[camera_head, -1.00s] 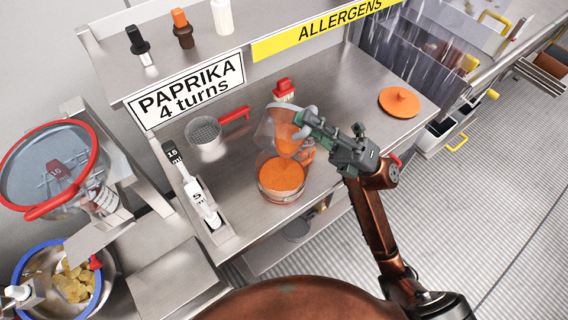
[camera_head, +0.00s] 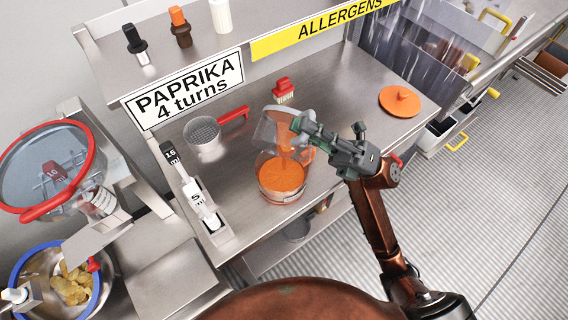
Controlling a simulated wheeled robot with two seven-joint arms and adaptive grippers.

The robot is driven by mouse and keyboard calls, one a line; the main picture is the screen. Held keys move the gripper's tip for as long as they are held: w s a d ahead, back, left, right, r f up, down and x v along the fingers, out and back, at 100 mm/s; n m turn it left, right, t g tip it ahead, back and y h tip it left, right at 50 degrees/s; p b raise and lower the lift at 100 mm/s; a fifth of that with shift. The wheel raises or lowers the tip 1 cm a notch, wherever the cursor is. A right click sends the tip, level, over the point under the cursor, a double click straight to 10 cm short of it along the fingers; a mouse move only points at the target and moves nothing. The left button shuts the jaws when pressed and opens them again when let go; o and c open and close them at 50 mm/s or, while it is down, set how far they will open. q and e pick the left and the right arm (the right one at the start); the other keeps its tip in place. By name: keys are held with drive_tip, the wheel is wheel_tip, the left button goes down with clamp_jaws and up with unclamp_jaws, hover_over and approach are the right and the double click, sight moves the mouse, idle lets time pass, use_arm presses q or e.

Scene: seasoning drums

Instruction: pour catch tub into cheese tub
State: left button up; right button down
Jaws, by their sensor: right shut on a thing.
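The clear catch tub (camera_head: 270,124) is tilted above the cheese tub, held by my right gripper (camera_head: 300,124), which is shut on it. Orange powder (camera_head: 285,138) shows in the catch tub and in the space just below its rim. The cheese tub (camera_head: 283,196) is a clear tub standing upright on the steel counter, with orange powder (camera_head: 281,174) in it. The catch tub hides part of its far side. My left gripper is not in view.
An orange lid (camera_head: 400,101) lies at the counter's right. A red-handled sieve (camera_head: 203,134), a red-topped brush (camera_head: 284,88) and measuring scoops (camera_head: 196,193) are around the tubs. A drum (camera_head: 45,170) and a blue-rimmed bowl (camera_head: 35,247) with chips are at left.

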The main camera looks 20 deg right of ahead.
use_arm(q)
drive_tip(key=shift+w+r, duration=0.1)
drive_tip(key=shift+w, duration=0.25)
use_arm(e)
drive_tip(key=shift+s+a+n+g, duration=0.15)
drive_tip(key=shift+s+n+g, duration=0.15)
drive_tip(key=shift+n+g, duration=0.15)
